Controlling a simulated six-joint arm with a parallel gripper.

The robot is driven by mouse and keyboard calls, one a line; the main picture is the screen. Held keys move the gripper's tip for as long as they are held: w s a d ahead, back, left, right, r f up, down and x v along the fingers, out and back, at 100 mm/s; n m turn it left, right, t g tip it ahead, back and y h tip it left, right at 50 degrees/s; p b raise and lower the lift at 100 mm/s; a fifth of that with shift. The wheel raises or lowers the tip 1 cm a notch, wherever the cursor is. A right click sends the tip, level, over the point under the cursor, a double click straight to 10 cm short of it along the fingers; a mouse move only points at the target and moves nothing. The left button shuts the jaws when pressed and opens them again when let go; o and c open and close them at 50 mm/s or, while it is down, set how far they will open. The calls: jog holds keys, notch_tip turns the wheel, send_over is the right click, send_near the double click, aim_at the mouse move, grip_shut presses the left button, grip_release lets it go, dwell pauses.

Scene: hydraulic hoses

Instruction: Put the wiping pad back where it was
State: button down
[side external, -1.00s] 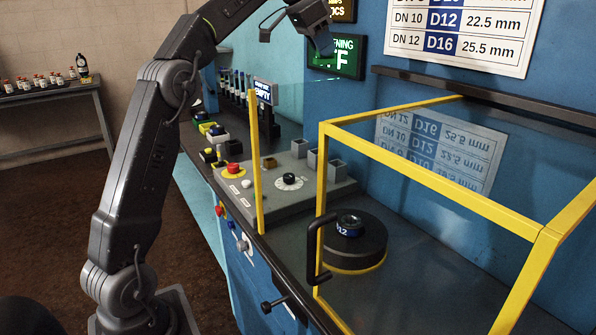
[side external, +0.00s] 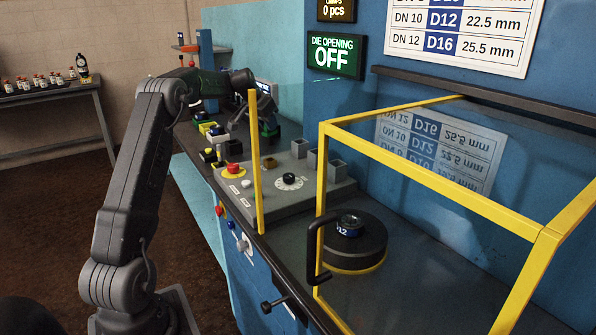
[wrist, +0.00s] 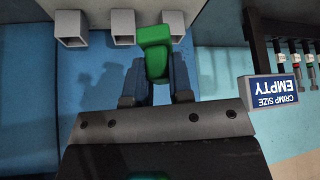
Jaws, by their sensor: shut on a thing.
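The wiping pad (wrist: 154,38) is a green block between the blue-grey fingers of my gripper (wrist: 158,82) in the wrist view. My gripper is shut on it. The pad's far end sticks out past the fingertips, close to a row of square open holders (wrist: 122,25) in that view. In the side view my gripper (side external: 266,128) is low over the back of the bench, behind the control panel, with a bit of green showing at it. I cannot tell whether the pad touches the surface beneath.
A "crimp size empty" sign (wrist: 272,92) and a rack of fittings (wrist: 295,55) stand beside my gripper. The grey control panel (side external: 290,200), yellow guard post (side external: 256,165) and clear yellow-framed guard (side external: 430,168) are nearer the camera. A black die (side external: 355,242) sits inside the guard.

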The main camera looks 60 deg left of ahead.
jog(key=shift+n, duration=0.4)
jog(key=w+f, duration=0.3)
jog(key=w+d+f, duration=0.1)
jog(key=w+f, duration=0.2)
jog(key=w+d+f, duration=0.1)
jog(key=w+f, duration=0.2)
jog(key=f, duration=0.1)
jog(key=shift+w+d, duration=0.1)
jog(key=shift+d, duration=0.1)
jog(key=shift+f, duration=2)
jog(key=shift+f, duration=0.15)
jog(key=c, duration=1)
grip_release()
